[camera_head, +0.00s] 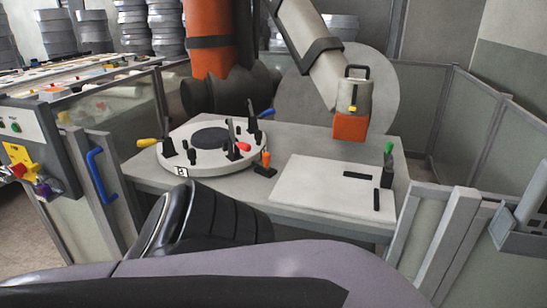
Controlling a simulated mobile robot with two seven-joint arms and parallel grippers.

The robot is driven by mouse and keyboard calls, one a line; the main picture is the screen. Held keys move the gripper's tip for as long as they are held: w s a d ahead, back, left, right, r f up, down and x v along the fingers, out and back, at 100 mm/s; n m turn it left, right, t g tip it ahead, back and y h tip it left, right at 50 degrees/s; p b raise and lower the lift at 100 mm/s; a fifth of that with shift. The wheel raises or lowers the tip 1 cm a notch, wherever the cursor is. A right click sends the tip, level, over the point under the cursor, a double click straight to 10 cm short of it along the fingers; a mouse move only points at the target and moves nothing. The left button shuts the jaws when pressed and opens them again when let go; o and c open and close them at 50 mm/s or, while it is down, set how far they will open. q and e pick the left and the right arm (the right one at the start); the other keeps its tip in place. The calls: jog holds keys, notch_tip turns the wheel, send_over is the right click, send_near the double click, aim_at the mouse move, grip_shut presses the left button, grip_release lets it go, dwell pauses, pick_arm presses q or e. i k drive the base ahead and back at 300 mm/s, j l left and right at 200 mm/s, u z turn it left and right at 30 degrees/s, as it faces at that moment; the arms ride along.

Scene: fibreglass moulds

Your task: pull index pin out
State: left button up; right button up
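A small upright pin with an orange knob (265,158) stands in a black base at the right edge of a round white turntable (210,168). It looks like the index pin, and it appears seated upright in its base. The turntable carries black clamps with yellow, red and blue handles and a dark disc (210,137) in its middle. Parts of my own arm, a black ribbed section and a grey-purple link, fill the bottom of the view. Neither gripper can be made out, and nothing is seen touching the pin.
A white plate (330,186) and a green-handled black fixture (387,165) are on the table's right. A machine arm with an orange block (350,126) hangs above its back. A control panel (22,150) and blue-handled gate (100,175) stand left; fencing (490,110) is right.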

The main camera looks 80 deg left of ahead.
aim_at(266, 156)
jog(key=u, duration=2.5)
jog(key=i+j+u, duration=0.25)
jog(key=i+j, duration=0.25)
jog(key=j, duration=0.3)
jog(key=i+j+u, duration=0.25)
jog(key=i+j, duration=0.35)
jog(key=j, duration=0.1)
